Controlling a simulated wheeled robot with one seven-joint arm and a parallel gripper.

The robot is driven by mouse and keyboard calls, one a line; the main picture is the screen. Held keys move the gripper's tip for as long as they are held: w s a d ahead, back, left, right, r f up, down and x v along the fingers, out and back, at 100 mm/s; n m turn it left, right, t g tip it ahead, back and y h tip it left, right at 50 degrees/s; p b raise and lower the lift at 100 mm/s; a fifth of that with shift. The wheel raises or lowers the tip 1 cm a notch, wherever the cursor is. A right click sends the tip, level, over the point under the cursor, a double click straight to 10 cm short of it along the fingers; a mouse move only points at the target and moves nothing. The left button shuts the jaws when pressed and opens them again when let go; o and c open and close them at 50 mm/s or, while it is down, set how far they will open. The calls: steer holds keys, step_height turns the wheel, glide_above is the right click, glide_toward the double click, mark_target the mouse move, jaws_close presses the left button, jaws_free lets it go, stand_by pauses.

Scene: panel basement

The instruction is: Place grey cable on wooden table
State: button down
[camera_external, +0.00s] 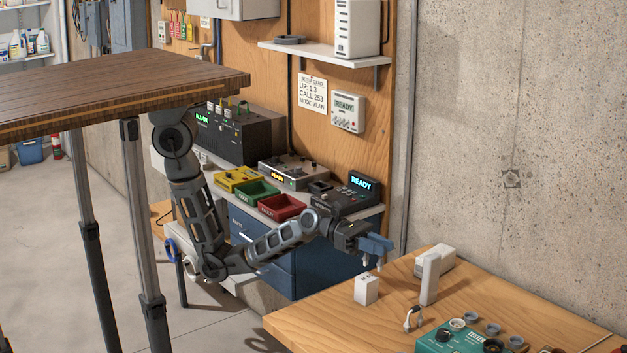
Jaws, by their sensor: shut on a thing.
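My gripper (373,261) is at the end of my arm, above and just beyond the far left edge of the light wooden table (320,315). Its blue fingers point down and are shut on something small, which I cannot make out. No grey cable can be clearly told between the fingers. A dark coil (290,39) lies on the wall shelf.
A white block (366,289), a white upright device (429,278) and a teal box (450,341) occupy the light table; its front left is clear. Behind my arm, a bench holds yellow, green and red trays (281,207) and a READY terminal (346,197). A dark tabletop (120,85) stands left.

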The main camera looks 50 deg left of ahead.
steer(key=s+d+f+m+g, duration=0.1)
steer(key=s+d+f+g, duration=0.15)
steer(key=s, duration=0.55)
steer(key=s+d+f+m+g, duration=0.1)
steer(key=s+d, duration=0.3)
steer(key=s, duration=0.4)
steer(key=shift+w+a+f+b, duration=0.35)
steer(key=shift+w+f+b, duration=0.4)
steer(key=shift+w+f, duration=1.1)
steer(key=shift+w+a+f+b, duration=0.3)
steer(key=shift+w+f+b, duration=0.4)
steer(key=shift+w+f, duration=1.1)
steer(key=shift+w+a+f+b, duration=0.35)
steer(key=shift+w+f+b, duration=0.4)
steer(key=shift+w+f, duration=1.1)
steer(key=shift+w+r, duration=0.1)
steer(key=shift+w, duration=0.1)
steer(key=c, duration=1)
jaws_free()
steer(key=shift+r, duration=0.1)
steer(key=shift+a, duration=0.15)
steer(key=a+b, duration=0.1)
steer(key=a, duration=1)
steer(key=shift+a, duration=0.4)
